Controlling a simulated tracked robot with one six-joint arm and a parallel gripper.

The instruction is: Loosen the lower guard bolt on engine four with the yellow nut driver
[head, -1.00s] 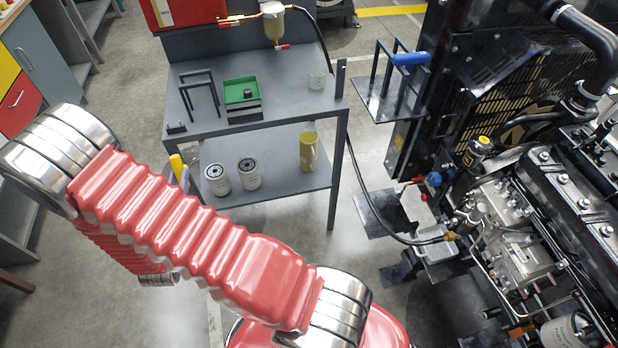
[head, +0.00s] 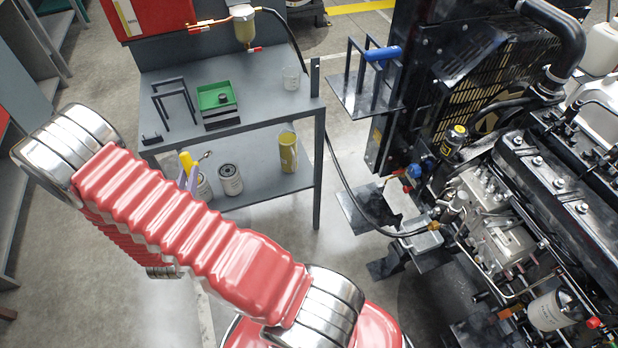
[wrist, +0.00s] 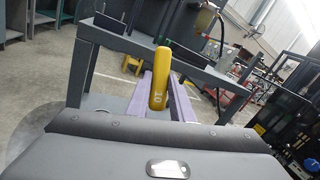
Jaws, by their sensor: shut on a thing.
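The yellow nut driver (wrist: 159,80), its handle marked 10, is held between the pale purple fingers of my gripper (wrist: 167,100) in the wrist view. In the head view its yellow handle (head: 187,162) shows just past my red arm, in front of the workbench's lower shelf. My gripper is shut on it, partly hidden by the arm. A black engine (head: 560,200) with a radiator guard (head: 475,75) stands at the right, well apart from my gripper. I cannot make out its number or the lower guard bolt.
A grey workbench (head: 255,122) carries a green tray (head: 215,97) and a black frame rack (head: 175,102). A yellow can (head: 288,150) and white oil filters (head: 230,180) stand on its lower shelf. A black hose (head: 355,200) runs from bench to engine.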

